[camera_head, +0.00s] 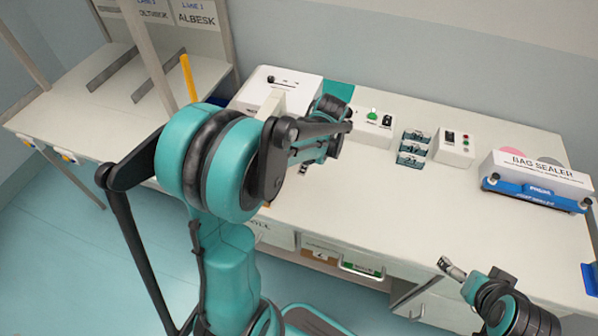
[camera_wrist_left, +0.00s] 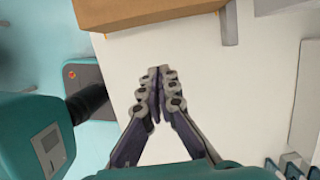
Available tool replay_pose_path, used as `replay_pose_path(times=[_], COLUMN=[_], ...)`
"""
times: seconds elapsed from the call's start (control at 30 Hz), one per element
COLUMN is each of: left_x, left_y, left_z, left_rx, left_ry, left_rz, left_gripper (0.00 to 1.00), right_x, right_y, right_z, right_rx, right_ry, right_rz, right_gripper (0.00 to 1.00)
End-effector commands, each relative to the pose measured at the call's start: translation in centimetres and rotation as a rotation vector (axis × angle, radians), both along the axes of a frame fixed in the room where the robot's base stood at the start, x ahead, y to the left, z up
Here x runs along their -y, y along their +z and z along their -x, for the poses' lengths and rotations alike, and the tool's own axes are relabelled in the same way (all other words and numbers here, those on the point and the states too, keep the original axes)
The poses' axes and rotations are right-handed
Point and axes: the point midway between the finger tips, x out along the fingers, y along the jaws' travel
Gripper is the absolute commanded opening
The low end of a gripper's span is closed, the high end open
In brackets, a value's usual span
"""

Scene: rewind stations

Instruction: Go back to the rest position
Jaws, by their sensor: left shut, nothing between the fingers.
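My left arm rises large in front of the worktop in the head view. Its small gripper (camera_head: 304,169) hangs over the worktop, partly hidden by the arm. In the left wrist view the left gripper (camera_wrist_left: 157,92) is shut, its fingertips together with nothing between them. My right gripper (camera_head: 450,268) is low at the right in the head view, near the front edge of the worktop. Whether its fingers are open or shut is too small to tell.
The white worktop (camera_head: 390,200) is bare in the middle. The bag sealer (camera_head: 535,180) stands at the right, stacked small trays (camera_head: 413,148) and a control box (camera_head: 454,147) at the back. A brown box (camera_wrist_left: 145,12) shows in the left wrist view.

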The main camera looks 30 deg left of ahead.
Motion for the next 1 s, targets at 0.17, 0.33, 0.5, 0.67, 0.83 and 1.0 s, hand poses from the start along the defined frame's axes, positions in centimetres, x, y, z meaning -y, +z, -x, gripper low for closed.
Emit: replay_pose_path(times=[0.17,0.33,0.5,0.67,0.83,1.0], left_x=[0.2,0.2,1.4,4.2,7.3,10.0], left_y=[0.8,0.8,2.5,5.5,8.0,9.2], left_z=[0.0,0.0,0.9,3.0,5.7,8.4], left_rx=[0.000,0.003,0.086,0.276,0.479,0.632], left_ry=[0.000,0.003,0.095,0.328,0.620,0.911], left_rz=[0.000,0.000,0.011,0.064,0.185,0.351], left_gripper=[0.00,0.00,0.00,0.00,0.00,0.00], right_x=[0.0,0.0,0.0,0.0,0.0,0.0], right_y=[0.3,0.2,0.2,0.2,0.2,0.2], right_z=[0.0,0.0,0.0,0.0,0.0,0.0], right_rx=[0.000,0.000,0.000,0.000,0.000,0.000], right_ry=[0.000,0.000,0.000,0.000,0.000,0.000], right_rz=[0.000,0.000,0.000,0.000,0.000,0.000], right_gripper=[1.00,1.00,1.00,1.00,1.00,1.00])
